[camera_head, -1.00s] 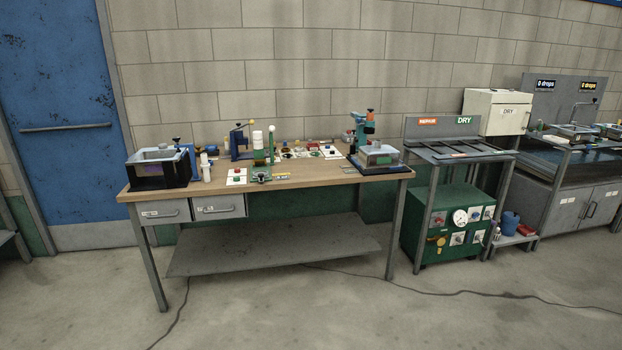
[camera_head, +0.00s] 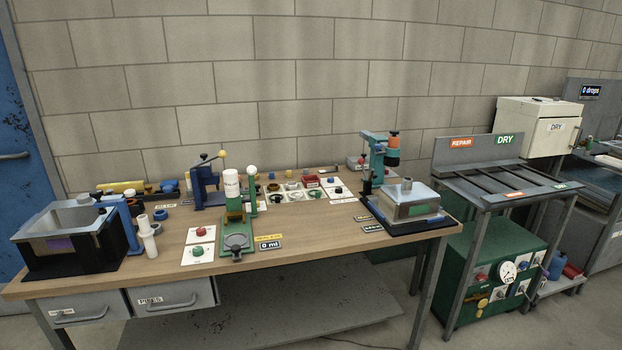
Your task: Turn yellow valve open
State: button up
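A small yellow fitting (camera_head: 482,304), which looks like the yellow valve, is on the front of the green cabinet (camera_head: 455,285) at the lower right. It is too small to tell how its handle is turned. A round white gauge (camera_head: 507,272) is on the same front, with a red knob (camera_head: 480,277) left of it. The cabinet sits under a grey rack (camera_head: 500,175) with REPAIR and DRY signs. My gripper is not in view.
A wooden workbench (camera_head: 320,235) with a blue lever press (camera_head: 205,185), a green stand and a teal press (camera_head: 375,165) fills the left and middle. A blue container (camera_head: 556,265) and red item (camera_head: 573,271) sit on a low shelf right of the cabinet.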

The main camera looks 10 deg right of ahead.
aim_at(480, 310)
jog(key=i+z, duration=0.25)
jog(key=i, duration=0.15)
jog(key=i+j+z, duration=0.25)
jog(key=i, duration=0.15)
jog(key=i+j+z, duration=0.2)
jog(key=i, duration=0.15)
jog(key=z, duration=0.7)
jog(key=i+l, duration=0.05)
